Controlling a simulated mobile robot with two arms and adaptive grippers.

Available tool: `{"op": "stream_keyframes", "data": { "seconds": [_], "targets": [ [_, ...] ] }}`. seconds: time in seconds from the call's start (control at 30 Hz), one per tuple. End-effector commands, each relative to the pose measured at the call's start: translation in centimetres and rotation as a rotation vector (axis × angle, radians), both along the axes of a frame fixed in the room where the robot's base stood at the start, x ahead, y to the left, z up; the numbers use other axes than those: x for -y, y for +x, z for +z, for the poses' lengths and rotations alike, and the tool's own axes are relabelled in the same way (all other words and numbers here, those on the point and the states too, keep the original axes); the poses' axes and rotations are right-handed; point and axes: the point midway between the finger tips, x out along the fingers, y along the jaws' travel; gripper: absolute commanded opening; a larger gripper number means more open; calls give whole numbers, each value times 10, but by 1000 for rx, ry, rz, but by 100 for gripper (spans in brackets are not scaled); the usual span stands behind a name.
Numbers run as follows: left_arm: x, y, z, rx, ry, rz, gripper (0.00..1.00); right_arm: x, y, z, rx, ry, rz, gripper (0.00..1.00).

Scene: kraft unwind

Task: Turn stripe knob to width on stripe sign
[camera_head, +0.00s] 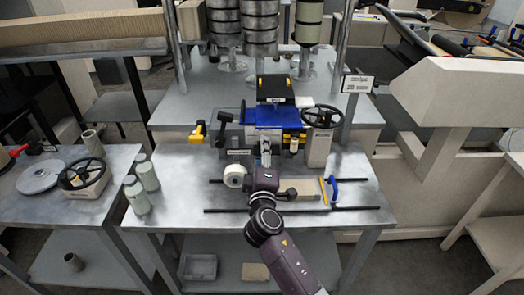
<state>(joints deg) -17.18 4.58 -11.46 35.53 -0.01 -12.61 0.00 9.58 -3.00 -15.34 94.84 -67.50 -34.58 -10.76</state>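My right arm comes in from the bottom and ends over the front of the metal bench. My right gripper (265,152) points away from me, just in front of a blue block-like unit (275,115). It is small and partly hidden by my wrist, so I cannot tell its opening. A white round knob-like part (235,175) sits left of my wrist. A small sign (238,152) stands just behind it, too small to read. A larger white sign (357,84) stands on a post at right, its print unreadable. I cannot tell which is the stripe sign. My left gripper is not in view.
A black handwheel (322,115) stands on a pale housing right of the blue unit. Black rods (340,208) and a blue-handled clamp (331,190) lie at the bench's right. Grey-green cylinders (138,196) stand at its left edge. The bench's front left is clear.

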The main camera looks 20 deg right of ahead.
Motion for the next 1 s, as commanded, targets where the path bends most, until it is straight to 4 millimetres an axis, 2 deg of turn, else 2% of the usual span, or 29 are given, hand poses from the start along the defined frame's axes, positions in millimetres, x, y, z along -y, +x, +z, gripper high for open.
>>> {"op": "stream_keyframes", "data": {
  "seconds": [0.07, 0.33, 0.47, 0.57, 0.8, 1.0],
  "targets": [
    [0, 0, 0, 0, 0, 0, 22, 0, 0, 0, 0, 0, 0, 46],
    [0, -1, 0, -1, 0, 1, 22, 0, 0, 1, 1, 1, 0, 46],
    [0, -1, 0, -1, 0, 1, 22, -3, -9, 0, 0, 0, 0, 46],
    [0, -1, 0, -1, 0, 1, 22, -7, -24, -1, -1, 1, 0, 46],
    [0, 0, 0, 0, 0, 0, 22, -21, -73, -1, -2, 3, 0, 46],
    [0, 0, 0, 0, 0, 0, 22, -29, -103, 0, -1, 0, 0, 46]
  ]
}}
